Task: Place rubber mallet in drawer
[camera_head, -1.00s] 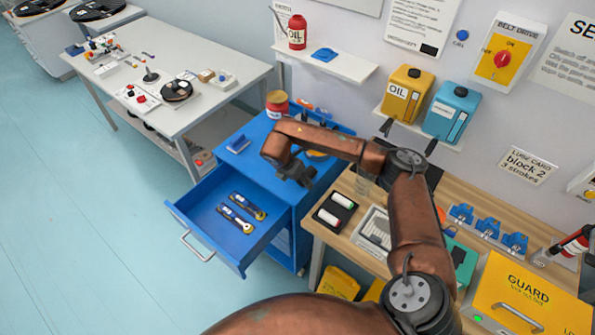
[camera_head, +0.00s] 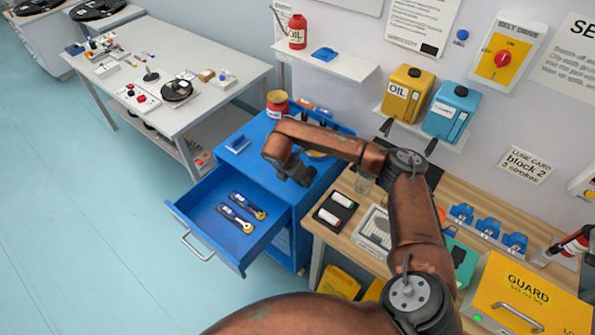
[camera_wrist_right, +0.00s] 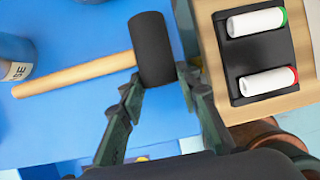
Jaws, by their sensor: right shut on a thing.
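The rubber mallet has a black head (camera_wrist_right: 153,48) and a pale wooden handle (camera_wrist_right: 75,76) in the right wrist view. It is over the blue top of the drawer cabinet (camera_head: 262,135). My right gripper (camera_wrist_right: 160,82) is shut on the mallet at its head, with a finger on either side. In the head view my right gripper (camera_head: 297,175) is above the cabinet top, behind the drawer, and the arm hides most of the mallet. The blue drawer (camera_head: 190,205) is pulled open and holds two blue-and-yellow tools (camera_head: 240,213). My left gripper is not in view.
A red tin (camera_head: 277,104) and a blue brush-like item (camera_head: 238,143) stand on the cabinet. A black tray with two white rolls (camera_head: 337,208) lies on the wooden bench to the right. The drawer's left part is bare, and the floor left of it is clear.

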